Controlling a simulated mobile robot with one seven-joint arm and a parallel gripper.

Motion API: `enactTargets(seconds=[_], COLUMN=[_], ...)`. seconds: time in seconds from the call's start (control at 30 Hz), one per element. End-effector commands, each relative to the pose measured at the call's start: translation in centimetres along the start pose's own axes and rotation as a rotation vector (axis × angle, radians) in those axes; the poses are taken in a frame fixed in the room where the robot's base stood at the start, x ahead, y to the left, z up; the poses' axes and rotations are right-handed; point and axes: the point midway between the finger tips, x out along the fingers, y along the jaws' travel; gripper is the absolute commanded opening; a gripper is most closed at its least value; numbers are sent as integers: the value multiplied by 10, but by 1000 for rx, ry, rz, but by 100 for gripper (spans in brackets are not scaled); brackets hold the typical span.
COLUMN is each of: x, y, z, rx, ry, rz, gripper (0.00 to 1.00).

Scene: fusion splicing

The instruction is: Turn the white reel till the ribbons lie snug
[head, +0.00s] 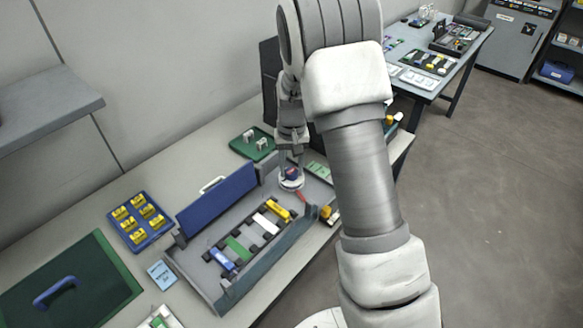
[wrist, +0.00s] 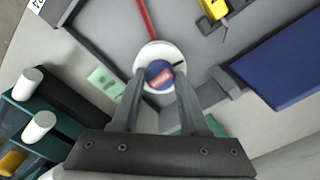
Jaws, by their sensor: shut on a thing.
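The white reel (head: 291,183) sits at the far right end of the grey open case (head: 205,283). In the wrist view the reel (wrist: 174,55) is a white disc with a thin dark mark and a blue-and-red round knob (wrist: 160,74) on top. My gripper (head: 290,170) points down over it; in the wrist view my gripper (wrist: 160,84) is shut on the knob, one finger on each side. A red ribbon (wrist: 147,22) runs from the reel's edge; it shows beside the reel in the head view (head: 302,196). How taut the ribbon is, I cannot tell.
The case holds yellow, white, green and blue pieces in a row, with a blue lid (head: 217,199) standing along its back. A green tray (head: 252,144), a blue tray of yellow parts (head: 139,222) and a dark green mat (head: 70,285) lie around it. White rollers (wrist: 38,126) stand near my gripper.

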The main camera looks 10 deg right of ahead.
Motion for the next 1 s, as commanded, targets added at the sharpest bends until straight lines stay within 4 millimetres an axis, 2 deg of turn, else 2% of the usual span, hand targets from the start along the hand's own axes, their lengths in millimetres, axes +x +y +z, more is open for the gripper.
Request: enactTargets(seconds=[0.3,0.33,0.47,0.8,0.87,1.0], x=[0,0,0,-3,-8,-30], y=[0,0,0,0,0,0], z=[0,0,0,0,-1,-1], rx=[-15,-15,-14,-14,-14,-15], ry=[0,0,0,1,2,5], rz=[0,0,0,0,0,0], gripper=[0,49,73,74,74,74])
